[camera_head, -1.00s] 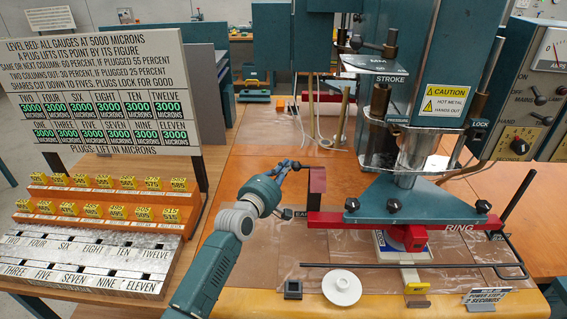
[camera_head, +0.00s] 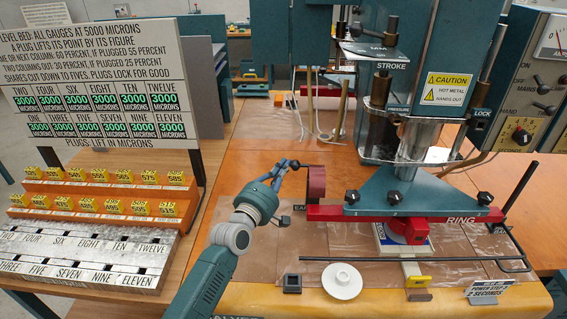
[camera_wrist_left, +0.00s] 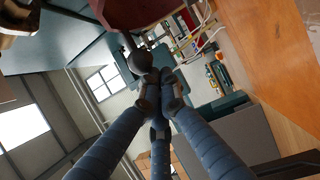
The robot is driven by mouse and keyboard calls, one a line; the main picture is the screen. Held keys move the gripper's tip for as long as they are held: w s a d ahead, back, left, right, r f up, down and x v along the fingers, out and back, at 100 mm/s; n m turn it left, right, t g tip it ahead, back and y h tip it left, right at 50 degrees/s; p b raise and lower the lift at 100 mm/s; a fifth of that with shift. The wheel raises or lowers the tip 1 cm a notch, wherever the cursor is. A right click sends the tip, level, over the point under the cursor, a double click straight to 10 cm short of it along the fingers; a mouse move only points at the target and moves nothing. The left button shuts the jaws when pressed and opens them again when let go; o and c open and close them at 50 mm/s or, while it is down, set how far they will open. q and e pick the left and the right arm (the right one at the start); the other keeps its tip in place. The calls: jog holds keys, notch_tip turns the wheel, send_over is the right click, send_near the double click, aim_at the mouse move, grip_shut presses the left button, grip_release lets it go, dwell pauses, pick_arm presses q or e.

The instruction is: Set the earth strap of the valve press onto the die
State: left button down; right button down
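The earth strap appears to be the upright dark red piece (camera_head: 316,183) at the left end of the red bar (camera_head: 350,212), above a label partly reading "EA". It also shows in the left wrist view (camera_wrist_left: 130,12), with a dark rod and round knob (camera_wrist_left: 140,62) below it. My left gripper (camera_head: 291,165) is left of the strap's top. In the wrist view its fingers (camera_wrist_left: 160,85) are drawn together at the knob and look shut on it. A red block (camera_head: 408,230) sits on a white and blue base under the press; I cannot tell which part is the die. My right gripper is not in view.
The valve press (camera_head: 410,187) fills the right middle. A black rod (camera_head: 400,259) crosses in front of it. A white disc (camera_head: 342,281) and a small black block (camera_head: 292,283) lie at the front. A rack of yellow plugs (camera_head: 95,190) stands left.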

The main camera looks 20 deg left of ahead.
pick_arm(q)
jog(key=shift+s+d+f, duration=0.3)
jog(key=shift+s+f, duration=0.05)
jog(key=shift+s, duration=0.25)
jog(key=shift+s+d+f, duration=0.25)
jog(key=shift+s+f, duration=0.05)
jog(key=shift+s, duration=0.3)
jog(key=shift+p, duration=0.3)
